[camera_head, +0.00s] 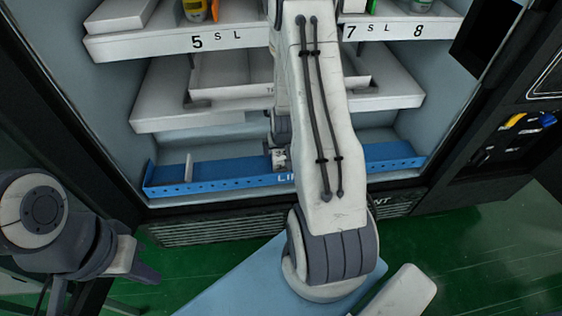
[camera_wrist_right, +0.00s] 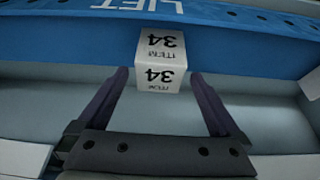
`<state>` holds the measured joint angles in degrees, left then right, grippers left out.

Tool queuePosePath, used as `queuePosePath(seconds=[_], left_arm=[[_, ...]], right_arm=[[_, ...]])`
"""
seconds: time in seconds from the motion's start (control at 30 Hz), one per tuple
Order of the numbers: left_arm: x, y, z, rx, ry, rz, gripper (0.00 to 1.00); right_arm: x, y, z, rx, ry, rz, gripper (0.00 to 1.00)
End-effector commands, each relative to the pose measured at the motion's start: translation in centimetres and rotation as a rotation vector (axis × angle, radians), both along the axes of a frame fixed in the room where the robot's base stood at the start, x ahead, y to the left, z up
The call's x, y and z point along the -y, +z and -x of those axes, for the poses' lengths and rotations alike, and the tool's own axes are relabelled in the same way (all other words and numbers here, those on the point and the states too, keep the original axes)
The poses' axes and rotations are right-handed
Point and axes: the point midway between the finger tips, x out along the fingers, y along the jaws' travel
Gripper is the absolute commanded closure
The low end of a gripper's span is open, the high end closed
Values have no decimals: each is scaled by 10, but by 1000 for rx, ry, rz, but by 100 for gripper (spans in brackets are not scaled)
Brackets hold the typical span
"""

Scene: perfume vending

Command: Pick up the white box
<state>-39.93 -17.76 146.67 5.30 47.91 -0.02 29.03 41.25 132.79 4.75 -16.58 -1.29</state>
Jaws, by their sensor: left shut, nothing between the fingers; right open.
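The white box (camera_wrist_right: 161,60) is marked "ITEM 34" and sits by the blue LIFT strip in the right wrist view. A small part of the box (camera_head: 279,160) shows in the head view, beside my right arm. My right gripper (camera_wrist_right: 158,76) is open, with one finger on each side of the box's near part and a gap on both sides. The fingers do not grip it. In the head view my right arm hides most of that gripper. My left gripper (camera_head: 150,276) is shut and empty, low at the left, outside the machine.
The blue LIFT tray (camera_head: 225,178) runs across the bottom of the machine's opening. Shelves marked 5 (camera_head: 170,46) and 7, 8 (camera_head: 400,28) hang above, with a lower shelf (camera_head: 160,110) beneath. Dark door frames stand on both sides.

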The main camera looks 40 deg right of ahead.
Motion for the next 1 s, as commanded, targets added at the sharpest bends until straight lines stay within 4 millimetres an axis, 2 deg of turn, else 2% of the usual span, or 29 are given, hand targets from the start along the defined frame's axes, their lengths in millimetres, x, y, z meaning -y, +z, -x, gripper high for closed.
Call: queuePosePath(seconds=[0.37, 0.63, 0.83, 0.87, 1.0], left_arm=[[0, -26, 0, 0, 0, 0, 100], [0, -25, 0, 0, 0, 0, 100], [0, -25, 0, 0, 0, 0, 100], [0, -25, 0, 0, 0, 0, 100], [0, -25, 0, 0, 0, 0, 100]], right_arm=[[11, -45, -15, -1, 1, 0, 0], [12, -47, -17, 0, 1, 0, 0], [12, -47, -17, 0, 1, 0, 76], [12, -47, -17, 0, 1, 0, 84], [12, -47, -17, 0, 1, 0, 84]])
